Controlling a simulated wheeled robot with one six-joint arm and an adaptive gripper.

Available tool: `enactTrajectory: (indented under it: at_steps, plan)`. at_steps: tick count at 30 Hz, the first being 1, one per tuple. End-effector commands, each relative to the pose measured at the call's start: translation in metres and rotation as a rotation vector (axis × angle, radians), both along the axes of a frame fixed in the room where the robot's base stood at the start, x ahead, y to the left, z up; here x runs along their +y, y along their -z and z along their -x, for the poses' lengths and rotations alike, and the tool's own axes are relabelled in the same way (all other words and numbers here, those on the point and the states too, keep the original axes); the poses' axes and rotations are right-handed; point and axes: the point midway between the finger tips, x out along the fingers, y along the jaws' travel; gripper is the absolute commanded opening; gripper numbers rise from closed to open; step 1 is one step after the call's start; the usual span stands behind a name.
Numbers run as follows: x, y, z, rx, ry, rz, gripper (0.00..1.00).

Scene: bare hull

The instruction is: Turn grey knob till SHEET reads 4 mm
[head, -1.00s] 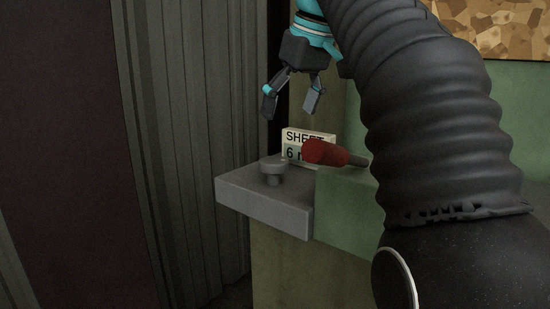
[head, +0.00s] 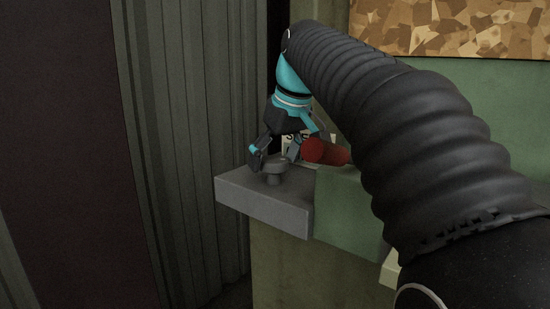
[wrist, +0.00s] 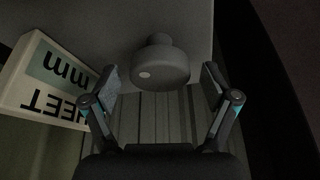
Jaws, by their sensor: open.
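The grey knob (head: 274,167) stands on a grey ledge (head: 262,205) in the head view. In the wrist view the knob (wrist: 160,66) lies ahead between the fingers, with a pale dot on its face. My gripper (head: 272,159) is open, its fingers close to the knob on either side, not visibly touching it. It also shows in the wrist view (wrist: 158,80). The SHEET sign (head: 291,147) is mostly hidden behind my gripper in the head view.
A red cylindrical handle (head: 325,152) sticks out just right of the knob, close to my gripper. A green block (head: 345,210) adjoins the ledge on the right. A ribbed grey wall (head: 185,140) stands to the left.

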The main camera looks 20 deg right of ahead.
Motion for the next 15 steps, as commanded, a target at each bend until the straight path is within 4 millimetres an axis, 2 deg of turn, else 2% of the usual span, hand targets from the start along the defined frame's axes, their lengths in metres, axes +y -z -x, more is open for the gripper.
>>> enactTrajectory:
  at_steps: [5, 12, 15]
  plan:
    - [0.0, -0.0002, 0.0001, 0.0, 0.0, 0.0, 0.86]
    - [0.0, -0.0001, 0.0001, 0.001, 0.0, 0.0, 0.27]
    - [-0.0001, 0.0001, 0.0002, 0.001, 0.0, 0.0, 0.27]
